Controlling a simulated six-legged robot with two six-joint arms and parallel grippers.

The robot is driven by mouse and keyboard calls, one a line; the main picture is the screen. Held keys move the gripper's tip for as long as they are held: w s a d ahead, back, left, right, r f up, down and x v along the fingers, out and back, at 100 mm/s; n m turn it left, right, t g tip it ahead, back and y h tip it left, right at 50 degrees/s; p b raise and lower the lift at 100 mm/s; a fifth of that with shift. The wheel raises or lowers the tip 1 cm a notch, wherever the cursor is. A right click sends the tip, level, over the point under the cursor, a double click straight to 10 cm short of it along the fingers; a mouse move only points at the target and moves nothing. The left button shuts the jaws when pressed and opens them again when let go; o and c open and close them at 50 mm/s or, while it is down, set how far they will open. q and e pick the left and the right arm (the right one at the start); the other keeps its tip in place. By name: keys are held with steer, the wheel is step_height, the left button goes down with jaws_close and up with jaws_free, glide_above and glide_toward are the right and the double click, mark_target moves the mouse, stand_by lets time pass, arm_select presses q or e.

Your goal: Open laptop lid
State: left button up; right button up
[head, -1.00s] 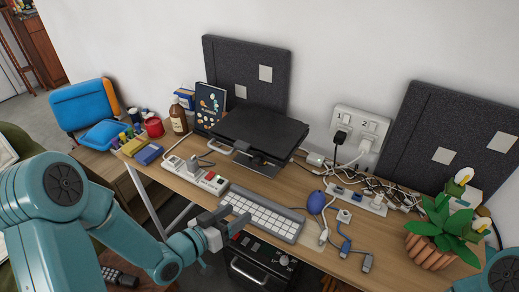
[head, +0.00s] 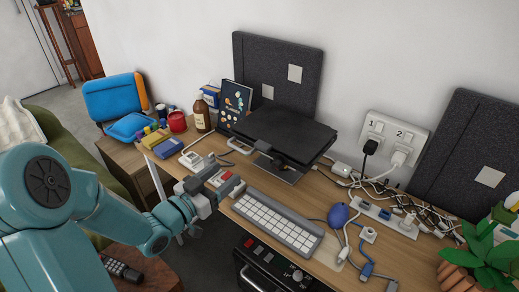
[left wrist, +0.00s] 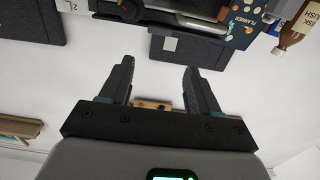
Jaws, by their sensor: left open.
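The black laptop (head: 285,133) lies with its lid shut on a raised metal stand (head: 280,170) at the back of the wooden desk. That view looks upside down, with the stand's pale edge (left wrist: 188,20) near the top. My right gripper is out of view.
A keyboard (head: 270,222) lies in front of the stand. A planner book (head: 235,102) and brown bottle (head: 201,115) stand left of the laptop. A potted plant (head: 485,262) stands at the right.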

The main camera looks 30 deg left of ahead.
mark_target(257, 149)
arm_select(q)
steer(key=w, duration=0.4)
steer(key=w+p, duration=0.1)
steer(key=w, duration=0.4)
steer(key=w+d, duration=0.1)
steer(key=w, duration=0.4)
steer(key=shift+d, duration=0.1)
